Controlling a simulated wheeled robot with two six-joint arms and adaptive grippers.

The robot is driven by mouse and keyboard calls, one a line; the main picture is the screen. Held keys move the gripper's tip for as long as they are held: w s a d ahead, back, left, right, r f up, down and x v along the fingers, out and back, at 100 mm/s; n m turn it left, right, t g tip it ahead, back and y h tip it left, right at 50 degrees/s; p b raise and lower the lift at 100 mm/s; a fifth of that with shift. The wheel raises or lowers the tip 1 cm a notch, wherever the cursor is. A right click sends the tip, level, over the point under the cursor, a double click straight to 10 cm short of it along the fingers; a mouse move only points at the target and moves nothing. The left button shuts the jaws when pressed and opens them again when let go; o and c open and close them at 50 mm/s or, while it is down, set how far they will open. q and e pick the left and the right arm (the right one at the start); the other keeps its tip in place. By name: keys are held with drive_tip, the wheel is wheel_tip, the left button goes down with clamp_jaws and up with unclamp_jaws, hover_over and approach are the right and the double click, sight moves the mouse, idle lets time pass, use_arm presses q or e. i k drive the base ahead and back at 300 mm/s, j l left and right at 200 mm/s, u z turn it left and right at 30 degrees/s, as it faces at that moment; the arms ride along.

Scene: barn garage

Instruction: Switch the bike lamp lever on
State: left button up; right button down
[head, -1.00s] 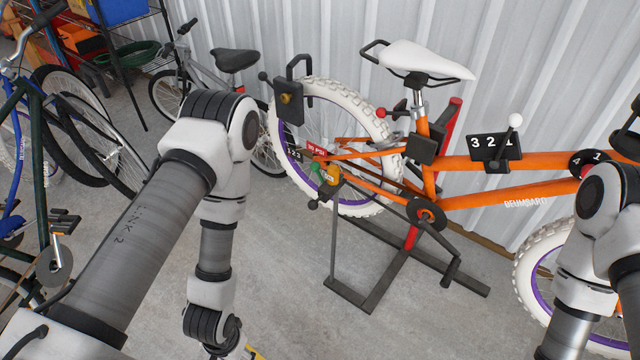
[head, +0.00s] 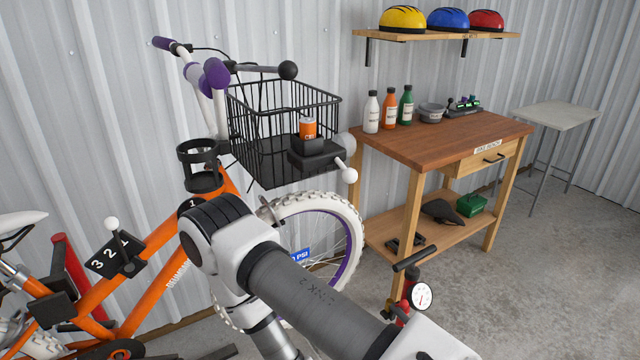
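The bike lamp (head: 316,152) is a black box at the front of the wire basket on the orange bike. A pale round part (head: 344,145) shows at its right end. A short lever with a white ball knob (head: 348,174) sticks out from the lamp, pointing down and to the right. Neither gripper is in view. My one visible arm crosses the lower middle, below the lamp and in front of the front wheel; its hand end is out of the picture.
The orange bike (head: 165,255) carries another white-knobbed lever (head: 112,225) beside a number plate. A wooden workbench (head: 440,140) with bottles stands at right, below a helmet shelf (head: 435,34). A pump with a gauge (head: 421,296) stands before it. The floor at right is clear.

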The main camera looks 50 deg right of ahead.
sight(349, 175)
drive_tip(key=z, duration=1.8)
